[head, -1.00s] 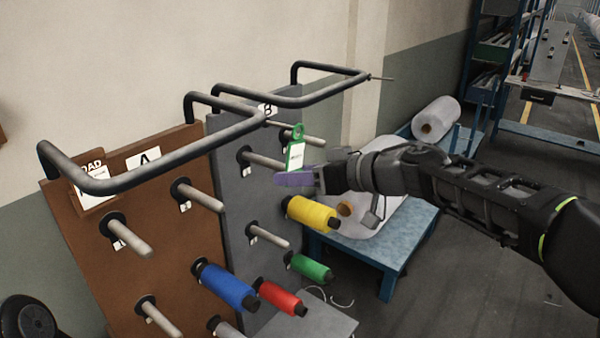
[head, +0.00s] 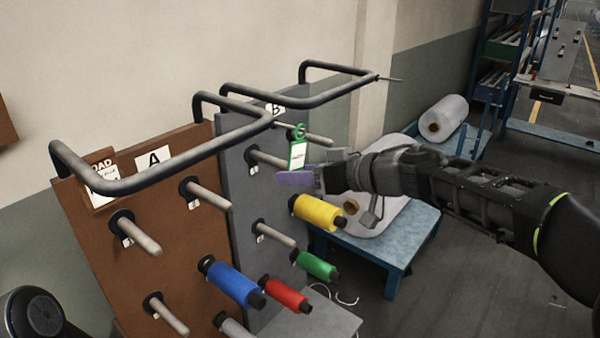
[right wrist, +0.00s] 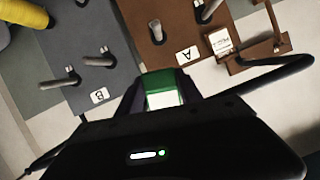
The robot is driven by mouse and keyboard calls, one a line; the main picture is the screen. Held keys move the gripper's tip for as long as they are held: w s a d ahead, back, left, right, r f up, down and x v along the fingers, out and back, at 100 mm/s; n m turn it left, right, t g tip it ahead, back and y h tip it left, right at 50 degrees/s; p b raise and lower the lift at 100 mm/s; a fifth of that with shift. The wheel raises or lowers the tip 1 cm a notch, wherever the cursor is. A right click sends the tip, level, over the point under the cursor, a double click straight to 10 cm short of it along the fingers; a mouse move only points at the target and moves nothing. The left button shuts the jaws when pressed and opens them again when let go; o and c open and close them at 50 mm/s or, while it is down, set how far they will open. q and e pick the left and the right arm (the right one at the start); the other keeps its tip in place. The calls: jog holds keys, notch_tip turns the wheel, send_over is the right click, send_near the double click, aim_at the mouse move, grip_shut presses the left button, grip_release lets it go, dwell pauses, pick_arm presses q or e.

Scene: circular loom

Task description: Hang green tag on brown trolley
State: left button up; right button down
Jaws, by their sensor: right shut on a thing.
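The green tag (head: 297,152) has a ring at its top and a white label, and stands upright in my right gripper (head: 296,177). The gripper is shut on its lower end. In the right wrist view the tag (right wrist: 165,88) shows between the fingers. The brown trolley (head: 150,225) stands at the left, with an "A" sign, pegs and a dark handle bar (head: 165,165) along its top. The tag is apart from it, in front of the grey trolley (head: 235,160) marked "B". My left gripper is not in view.
Yellow (head: 316,212), blue (head: 232,284), red (head: 285,294) and green (head: 316,265) spools sit on pegs that stick out toward me. A blue table (head: 390,240) with a large white roll stands behind my right arm. A card holder (head: 103,180) hangs at the brown trolley's upper left.

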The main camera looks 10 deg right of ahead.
jog(key=shift+f+p, duration=0.1)
jog(key=shift+p, duration=0.3)
jog(key=shift+f, duration=0.15)
dwell(0.4)
jog(key=c, duration=0.7)
grip_release()
jog(key=shift+s+d, duration=0.1)
jog(key=p+v, duration=0.3)
jog(key=v, duration=0.5)
jog(key=shift+s+d+p, duration=0.2)
jog(key=shift+s+p, duration=0.2)
jog(key=shift+f, duration=0.1)
